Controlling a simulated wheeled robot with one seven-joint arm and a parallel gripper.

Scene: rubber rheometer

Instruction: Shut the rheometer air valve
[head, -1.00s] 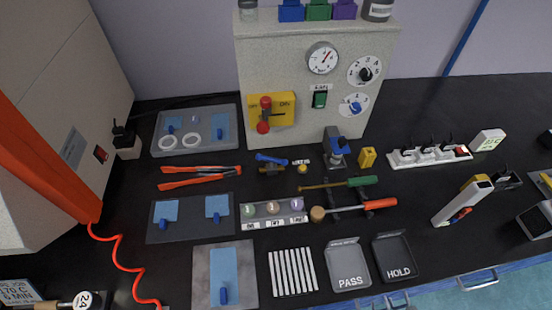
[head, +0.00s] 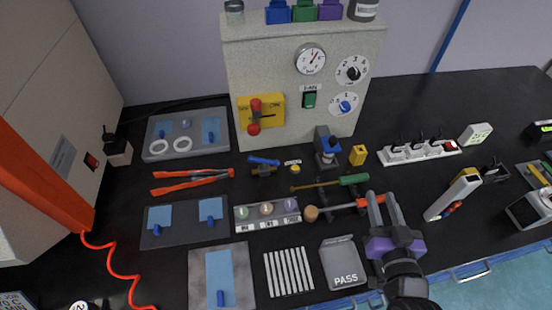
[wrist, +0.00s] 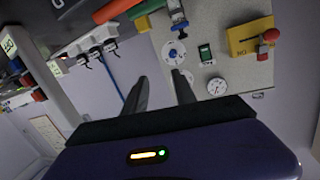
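A small brass valve with a blue lever (head: 264,161) lies at the foot of the grey instrument panel (head: 290,100), in the head view. The lever runs roughly left to right; I cannot tell its exact setting. A small label (head: 293,162), too blurred to read, is to its right. My gripper (head: 380,196) is over the front right of the bench, well right of the valve, its two fingers apart and empty. In the wrist view the spread fingers (wrist: 159,75) show with nothing between them. I cannot make out the brass valve there.
The panel carries a yellow plate with a red lever (head: 254,115), a green switch (head: 309,99) and dials. Red-handled tongs (head: 193,179), a green-handled tool (head: 350,180) and a vial rack (head: 268,216) surround the valve. A PASS tray (head: 343,264) sits left of my gripper.

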